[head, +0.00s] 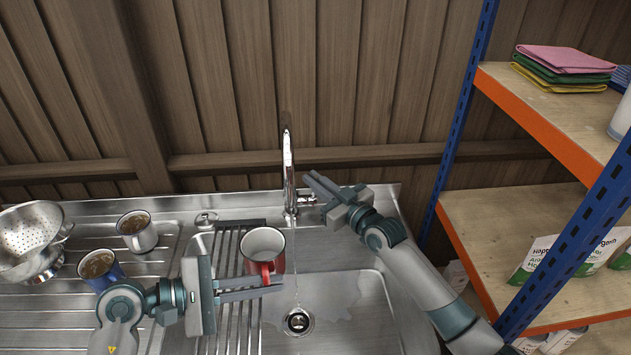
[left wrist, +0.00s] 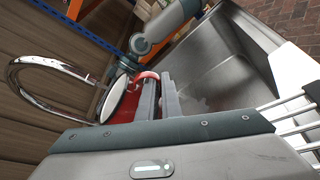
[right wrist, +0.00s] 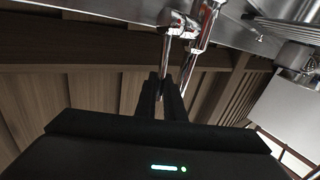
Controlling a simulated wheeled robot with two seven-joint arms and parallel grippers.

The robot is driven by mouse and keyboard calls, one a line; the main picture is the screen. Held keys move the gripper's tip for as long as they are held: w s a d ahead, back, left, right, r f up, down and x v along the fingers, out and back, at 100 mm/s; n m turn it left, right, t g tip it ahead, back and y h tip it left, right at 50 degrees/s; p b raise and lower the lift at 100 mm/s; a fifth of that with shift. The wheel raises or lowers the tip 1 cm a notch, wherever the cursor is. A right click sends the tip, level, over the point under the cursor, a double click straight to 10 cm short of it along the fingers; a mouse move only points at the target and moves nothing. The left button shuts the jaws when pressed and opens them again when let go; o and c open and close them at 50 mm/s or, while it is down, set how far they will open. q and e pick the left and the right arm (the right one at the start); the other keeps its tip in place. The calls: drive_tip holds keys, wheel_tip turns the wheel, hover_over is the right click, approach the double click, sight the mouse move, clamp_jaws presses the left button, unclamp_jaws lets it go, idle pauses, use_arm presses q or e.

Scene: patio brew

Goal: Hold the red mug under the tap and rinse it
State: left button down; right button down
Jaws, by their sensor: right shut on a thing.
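The red mug (head: 263,246), white inside, is upright over the left side of the sink, just left of the water stream. My left gripper (head: 255,289) is shut on its red handle; the mug also shows beyond the fingers in the left wrist view (left wrist: 125,100). The chrome tap (head: 288,165) stands at the back of the sink, and a thin stream of water (head: 297,265) falls from it toward the drain. My right gripper (head: 318,190) is shut at the tap's lever (head: 305,197), right of the tap; its fingertips hide part of the lever.
The steel sink basin (head: 345,295) has a wet patch around its drain (head: 298,321). A wire rack (head: 235,315) lies along its left side. Two filled mugs, one white (head: 137,232) and one blue (head: 98,268), and colanders (head: 30,230) stand at left. A shelf unit (head: 560,115) borders the right.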

drive_tip(key=shift+w+r+m+g+h, duration=0.15)
drive_tip(key=shift+w+m+g+h, duration=0.2)
drive_tip(key=shift+w+g, duration=0.2)
drive_tip(key=shift+w+m+g+h, duration=0.25)
drive_tip(key=shift+w+m+g, duration=0.1)
drive_tip(key=shift+w+g, duration=0.1)
drive_tip(key=c, duration=1.8)
unclamp_jaws()
drive_tip(key=shift+c, duration=0.2)
drive_tip(key=v, duration=1.2)
drive_tip(key=shift+d, duration=0.1)
